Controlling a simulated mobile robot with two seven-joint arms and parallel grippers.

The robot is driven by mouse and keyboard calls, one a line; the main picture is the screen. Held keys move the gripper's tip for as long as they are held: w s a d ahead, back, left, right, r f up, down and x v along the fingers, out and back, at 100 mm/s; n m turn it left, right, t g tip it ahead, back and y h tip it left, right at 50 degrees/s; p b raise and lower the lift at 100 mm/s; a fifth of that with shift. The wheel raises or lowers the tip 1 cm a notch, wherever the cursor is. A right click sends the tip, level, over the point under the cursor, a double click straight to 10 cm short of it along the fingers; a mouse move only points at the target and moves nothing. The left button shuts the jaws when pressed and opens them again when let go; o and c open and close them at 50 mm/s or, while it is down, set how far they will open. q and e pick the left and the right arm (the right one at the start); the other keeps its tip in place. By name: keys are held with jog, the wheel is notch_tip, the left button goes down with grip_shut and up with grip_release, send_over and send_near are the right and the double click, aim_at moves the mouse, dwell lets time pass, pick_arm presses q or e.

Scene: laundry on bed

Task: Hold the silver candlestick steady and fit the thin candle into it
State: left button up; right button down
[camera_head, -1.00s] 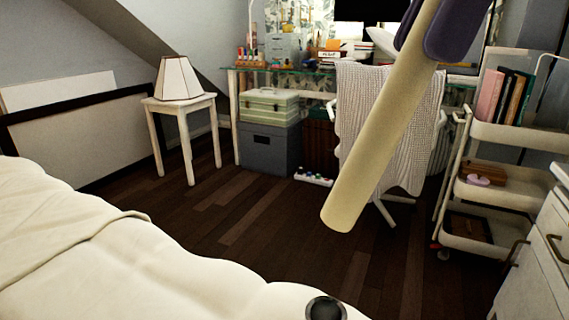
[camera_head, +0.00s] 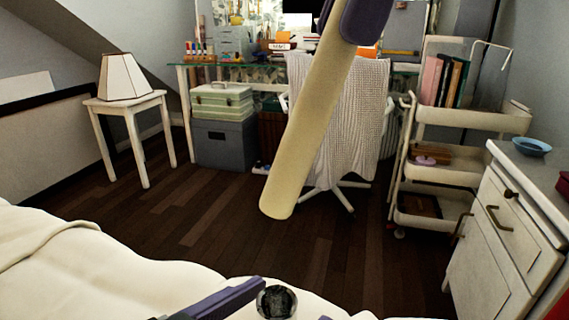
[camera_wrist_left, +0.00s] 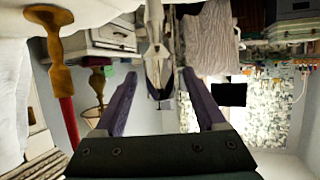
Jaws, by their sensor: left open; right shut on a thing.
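The thin cream candle (camera_head: 296,145) slants across the head view, its lower end hanging free. My right gripper (camera_head: 343,28) is shut on its upper part. The round dark top of the silver candlestick (camera_head: 277,301) shows at the bottom edge of the head view, below and apart from the candle. My left gripper (camera_head: 292,301) is open, with purple fingers on either side of that top. In the upside-down left wrist view, a silvery candlestick shape (camera_wrist_left: 156,45) lies between the open fingers of my left gripper (camera_wrist_left: 160,75). Whether they touch it I cannot tell.
A gold candlestick (camera_wrist_left: 58,70) with a red candle stands to one side in the left wrist view. The white bed (camera_head: 110,270) fills the lower left. A white cabinet (camera_head: 500,240), a cart (camera_head: 440,175) and a lamp stool (camera_head: 125,105) stand around dark floor.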

aim_at(286, 309)
pick_arm(q)
jog(key=shift+x, duration=1.8)
grip_shut()
